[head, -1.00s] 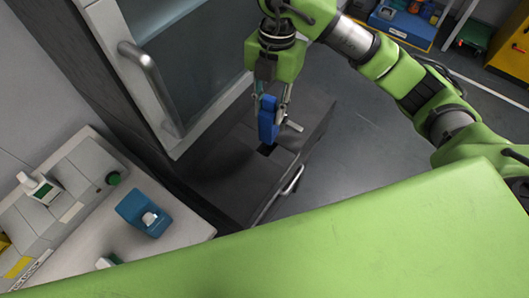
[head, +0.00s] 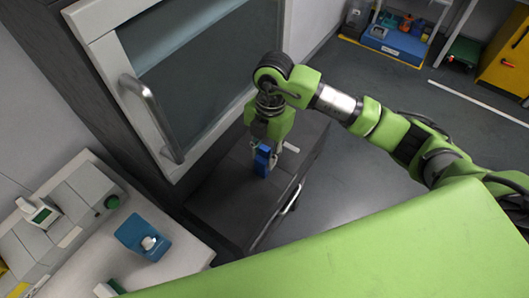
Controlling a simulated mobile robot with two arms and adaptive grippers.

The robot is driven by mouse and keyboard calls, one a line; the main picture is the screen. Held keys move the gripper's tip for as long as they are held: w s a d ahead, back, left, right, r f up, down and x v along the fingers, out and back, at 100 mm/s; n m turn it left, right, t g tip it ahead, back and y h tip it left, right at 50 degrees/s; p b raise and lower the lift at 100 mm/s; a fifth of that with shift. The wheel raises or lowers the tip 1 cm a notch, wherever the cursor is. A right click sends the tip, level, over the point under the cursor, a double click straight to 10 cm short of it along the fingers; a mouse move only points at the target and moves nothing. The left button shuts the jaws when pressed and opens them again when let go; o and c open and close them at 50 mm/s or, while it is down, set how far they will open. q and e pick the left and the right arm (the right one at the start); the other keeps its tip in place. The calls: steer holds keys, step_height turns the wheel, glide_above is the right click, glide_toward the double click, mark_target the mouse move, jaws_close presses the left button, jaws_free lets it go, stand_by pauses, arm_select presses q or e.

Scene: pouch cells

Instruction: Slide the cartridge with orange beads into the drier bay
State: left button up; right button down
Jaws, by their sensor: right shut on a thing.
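A blue cartridge (head: 262,161) is upright in my right gripper (head: 268,150), which is shut on it. No orange beads can be made out on it. It stands at the top of a dark grey cabinet (head: 225,200), where the slot of the bay was visible earlier. The slot is now hidden by the cartridge and gripper. The cartridge's lower end appears to be at or in the slot; how deep it sits I cannot tell. My left gripper is not in view.
A glass-fronted door with a metal handle (head: 152,118) stands left of and behind the cabinet. A blue block with a white knob (head: 143,238) lies on the white bench (head: 180,262) at the left. A lever handle (head: 291,198) is on the cabinet's right side.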

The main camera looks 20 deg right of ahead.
steer(key=shift+f+b, duration=0.45)
steer(key=shift+f, duration=0.1)
steer(key=c, duration=1.7)
jaws_free()
steer(key=shift+r, duration=0.1)
steer(key=shift+r+p, duration=0.3)
step_height(320, 180, up, 12)
steer(key=d+b, duration=0.1)
steer(key=shift+w+r, duration=0.2)
steer(key=shift+w, duration=0.25)
steer(key=shift+s+f, duration=0.1)
